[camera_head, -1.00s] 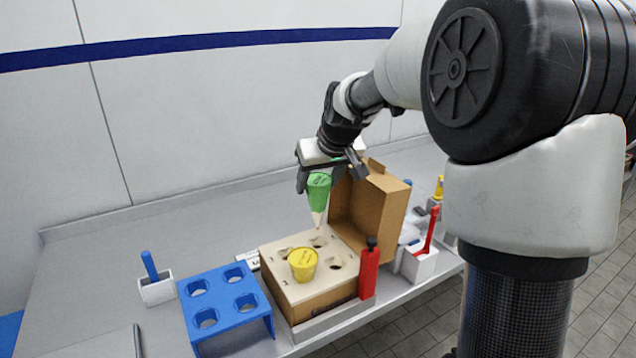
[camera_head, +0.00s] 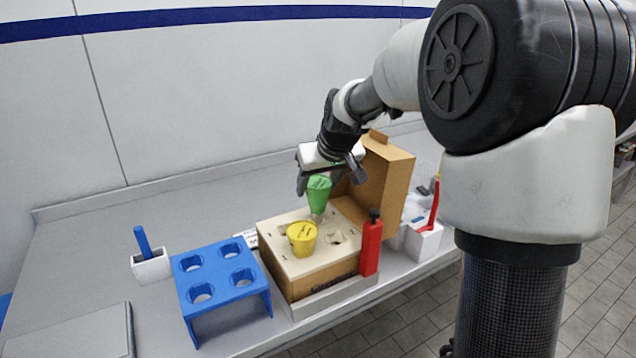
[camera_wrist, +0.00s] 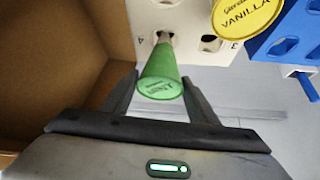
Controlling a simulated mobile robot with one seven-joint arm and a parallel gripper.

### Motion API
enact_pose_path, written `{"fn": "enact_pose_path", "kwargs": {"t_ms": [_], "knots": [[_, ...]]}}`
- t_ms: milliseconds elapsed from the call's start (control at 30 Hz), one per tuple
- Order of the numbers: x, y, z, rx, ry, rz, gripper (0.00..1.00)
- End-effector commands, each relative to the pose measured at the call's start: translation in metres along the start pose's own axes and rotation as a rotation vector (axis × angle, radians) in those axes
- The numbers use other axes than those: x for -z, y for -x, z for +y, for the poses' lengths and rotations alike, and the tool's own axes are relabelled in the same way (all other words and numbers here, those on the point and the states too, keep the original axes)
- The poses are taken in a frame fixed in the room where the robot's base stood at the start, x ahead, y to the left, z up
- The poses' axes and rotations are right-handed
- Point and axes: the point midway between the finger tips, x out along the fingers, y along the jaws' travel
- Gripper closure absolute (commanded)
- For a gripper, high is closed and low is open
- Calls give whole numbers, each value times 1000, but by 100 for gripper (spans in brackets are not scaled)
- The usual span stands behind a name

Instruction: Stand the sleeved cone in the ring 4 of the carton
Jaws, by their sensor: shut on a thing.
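The sleeved cone (camera_head: 319,194) has a green sleeve and lid. My gripper (camera_head: 330,184) is shut on it and holds it upright over the back of the carton top. In the wrist view the green cone (camera_wrist: 161,78) sits between the two fingers, and its lower tip is at the ring marked 4, in or just over it; the exact depth cannot be told. The carton (camera_head: 320,278) has a pale top with ring holes and its brown lid (camera_head: 385,180) stands open. A yellow vanilla cone (camera_head: 302,238) stands in a front ring.
A blue rack (camera_head: 222,279) with empty holes stands left of the carton. A red bottle (camera_head: 371,248) stands at the carton's front right corner. A white holder (camera_head: 151,266) with a blue handle is at the left. A white box (camera_head: 421,241) with a red tool is at the right.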

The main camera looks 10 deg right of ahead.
Motion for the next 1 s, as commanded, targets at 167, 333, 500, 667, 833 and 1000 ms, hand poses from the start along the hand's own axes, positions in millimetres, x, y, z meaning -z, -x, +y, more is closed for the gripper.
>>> {"fn": "enact_pose_path", "kwargs": {"t_ms": [167,333,500,667,833,1000], "knots": [[0,0,0,0,0,1,70],[0,0,0,0,0,1,70],[-2,-4,0,0,0,1,70],[-5,-7,0,0,0,1,70],[-7,-10,0,0,0,1,70],[-10,-14,0,0,0,1,70]]}}
